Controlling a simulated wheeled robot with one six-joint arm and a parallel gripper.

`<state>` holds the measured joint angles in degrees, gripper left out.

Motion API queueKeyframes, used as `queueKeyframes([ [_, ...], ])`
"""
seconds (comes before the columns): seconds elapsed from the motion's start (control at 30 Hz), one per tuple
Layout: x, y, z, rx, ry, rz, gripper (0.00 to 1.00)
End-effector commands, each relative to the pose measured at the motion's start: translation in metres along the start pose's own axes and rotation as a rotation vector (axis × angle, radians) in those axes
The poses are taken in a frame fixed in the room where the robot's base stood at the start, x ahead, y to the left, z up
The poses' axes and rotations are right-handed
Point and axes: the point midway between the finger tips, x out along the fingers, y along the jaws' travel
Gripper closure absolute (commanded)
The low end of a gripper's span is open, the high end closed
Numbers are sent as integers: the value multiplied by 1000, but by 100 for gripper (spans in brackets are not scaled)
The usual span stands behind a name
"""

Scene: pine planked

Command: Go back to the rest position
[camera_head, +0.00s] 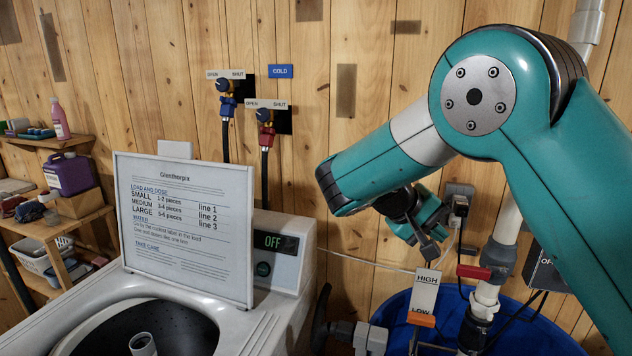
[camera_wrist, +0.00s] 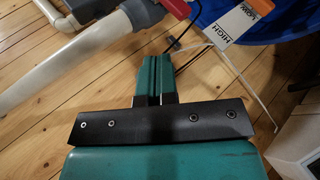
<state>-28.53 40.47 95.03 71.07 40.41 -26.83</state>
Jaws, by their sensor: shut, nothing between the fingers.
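My gripper (camera_head: 430,250) hangs at the end of my teal arm, right of the washing machine and in front of the plank wall. It points downward, just above the HIGH/LOW sign in the picture. I cannot tell the exact gap to the sign. In the wrist view my gripper (camera_wrist: 154,65) shows its two teal fingers together, with nothing between them. The wooden floor lies below them.
The HIGH/LOW sign (camera_head: 425,291) stands at the blue tub (camera_head: 545,338), near a pipe with a red valve handle (camera_head: 474,271). The washing machine (camera_head: 262,336), with its lid (camera_head: 185,262) up and display reading OFF, is left. Two taps are on the wall; shelves stand far left.

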Motion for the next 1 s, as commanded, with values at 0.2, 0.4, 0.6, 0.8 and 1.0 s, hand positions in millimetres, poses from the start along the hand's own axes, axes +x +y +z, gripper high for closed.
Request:
queueKeyframes([
  [0.2, -6, -25, 41, -118, 132, -390, 100],
  [0.4, -43, -66, 131, -257, 239, -791, 100],
  [0.6, -84, -97, 228, -385, 301, -1093, 100],
  [0.8, -102, -108, 274, -450, 322, -1215, 100],
  [1.0, -104, -108, 277, -457, 322, -1224, 100],
])
